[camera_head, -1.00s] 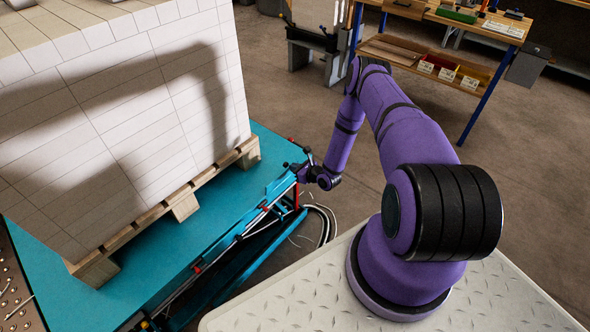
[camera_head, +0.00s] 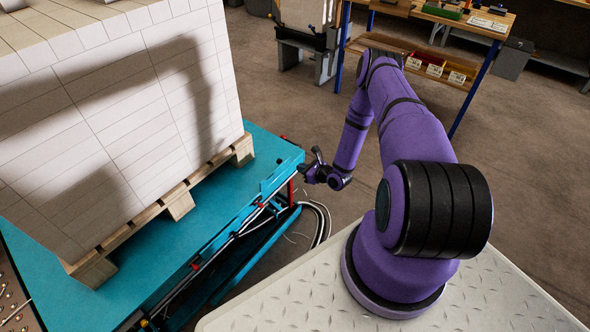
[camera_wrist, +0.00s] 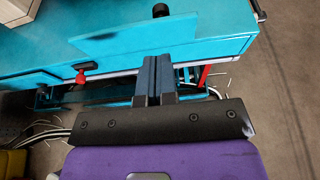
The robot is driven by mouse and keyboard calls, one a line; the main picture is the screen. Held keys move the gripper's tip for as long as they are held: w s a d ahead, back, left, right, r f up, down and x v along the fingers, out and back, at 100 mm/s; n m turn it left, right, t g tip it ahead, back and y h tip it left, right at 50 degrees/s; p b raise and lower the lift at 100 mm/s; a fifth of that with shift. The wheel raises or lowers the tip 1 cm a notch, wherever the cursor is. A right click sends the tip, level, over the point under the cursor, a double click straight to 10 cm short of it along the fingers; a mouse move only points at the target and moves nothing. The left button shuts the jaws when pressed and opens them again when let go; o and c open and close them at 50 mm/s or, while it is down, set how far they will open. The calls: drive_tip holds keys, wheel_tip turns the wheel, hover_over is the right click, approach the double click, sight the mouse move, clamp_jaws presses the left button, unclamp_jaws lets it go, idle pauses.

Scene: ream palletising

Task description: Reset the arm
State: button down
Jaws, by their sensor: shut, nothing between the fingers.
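My gripper (camera_head: 310,160) hangs at the end of my purple arm, beside the right edge of the teal lift table (camera_head: 226,190) in the head view. In the wrist view my gripper (camera_wrist: 155,62) has its two dark fingers together, with nothing between them. The fingers lie over the teal table's edge (camera_wrist: 205,35) in that view. I cannot tell how high they are above it.
A tall stack of white reams (camera_head: 120,120) stands on a wooden pallet (camera_head: 180,204) on the lift table. Cables (camera_head: 322,222) lie on the floor by the table. A workbench (camera_head: 425,70) with bins stands behind. Open floor lies at right.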

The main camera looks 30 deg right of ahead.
drive_tip(key=s+r, duration=0.1)
drive_tip(key=s, duration=0.1)
drive_tip(key=s+d+r, duration=0.1)
drive_tip(key=s+r, duration=0.1)
drive_tip(key=shift+s+d+r, duration=0.15)
drive_tip(key=shift+d+r, duration=0.05)
drive_tip(key=shift+r, duration=0.05)
